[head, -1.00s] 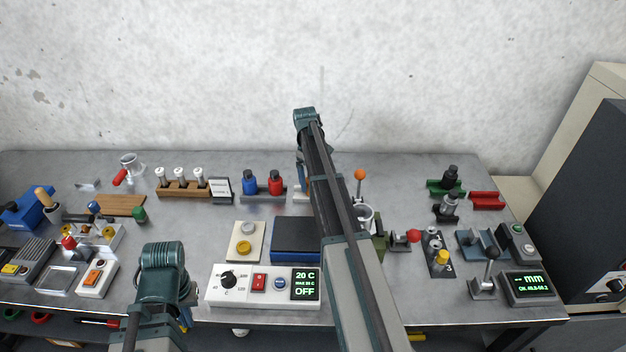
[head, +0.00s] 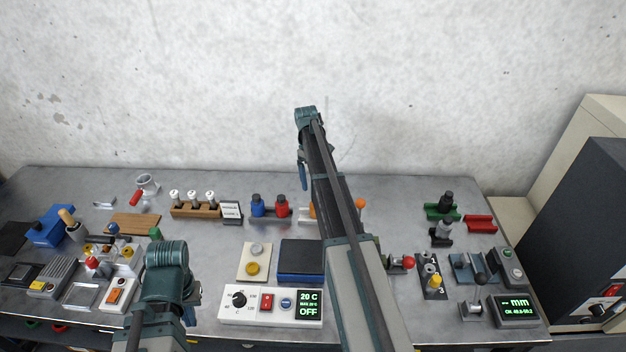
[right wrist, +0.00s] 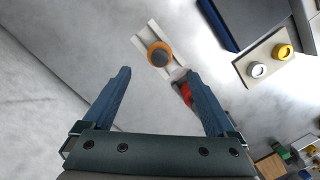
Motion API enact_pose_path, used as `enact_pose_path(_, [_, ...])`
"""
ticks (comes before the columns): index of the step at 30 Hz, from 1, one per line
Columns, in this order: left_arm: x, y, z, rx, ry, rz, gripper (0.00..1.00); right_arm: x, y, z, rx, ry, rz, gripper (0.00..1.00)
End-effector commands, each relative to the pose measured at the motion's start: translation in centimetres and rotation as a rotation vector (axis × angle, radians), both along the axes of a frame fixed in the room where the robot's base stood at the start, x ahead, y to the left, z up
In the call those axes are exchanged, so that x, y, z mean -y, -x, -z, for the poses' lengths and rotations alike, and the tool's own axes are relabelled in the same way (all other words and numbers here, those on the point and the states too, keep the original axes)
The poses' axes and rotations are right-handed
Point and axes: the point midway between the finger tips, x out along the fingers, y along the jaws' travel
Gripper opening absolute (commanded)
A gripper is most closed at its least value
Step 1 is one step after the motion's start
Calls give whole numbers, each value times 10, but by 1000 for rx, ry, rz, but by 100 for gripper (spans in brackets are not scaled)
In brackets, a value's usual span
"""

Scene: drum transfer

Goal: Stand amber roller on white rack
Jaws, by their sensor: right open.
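The amber roller (right wrist: 158,54) shows in the right wrist view as an orange ring with a grey top, seen from above. It appears upright on a pale strip that looks like the white rack (right wrist: 146,34). In the head view a sliver of the amber roller (head: 312,211) shows beside my right arm, which hides the rest. My right gripper (right wrist: 158,85) is open and empty, its blue fingers short of the roller. In the head view it hangs above the back of the bench. My left gripper (head: 192,294) is low at the front left, and its fingers are not clear.
Blue (head: 257,205) and red (head: 281,206) drums stand left of the amber roller. The red one shows near a right fingertip in the wrist view. A dark blue block (head: 301,258) and a control box (head: 270,305) lie in front. Bare bench lies behind the drums.

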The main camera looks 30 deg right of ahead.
Motion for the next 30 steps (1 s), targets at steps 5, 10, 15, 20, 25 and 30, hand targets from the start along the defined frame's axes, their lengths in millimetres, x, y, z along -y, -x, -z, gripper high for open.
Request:
enact_pose_path(5, [0,0,1,0,0,0,0,-1,0,1,0,0,0,92])
enact_pose_path(10, [0,0,1,0,0,0,0,-56,20,1,8,10,-19,92])
enact_pose_path(15, [0,0,1,0,0,0,0,-189,91,1,33,36,-54,92])
enact_pose_path(20, [0,0,1,0,0,0,0,-288,175,2,68,56,-80,92])
enact_pose_path(25, [0,0,1,0,0,0,0,-343,248,2,96,64,-98,92])
enact_pose_path(30, [0,0,1,0,0,0,0,-364,283,2,111,65,-103,92])
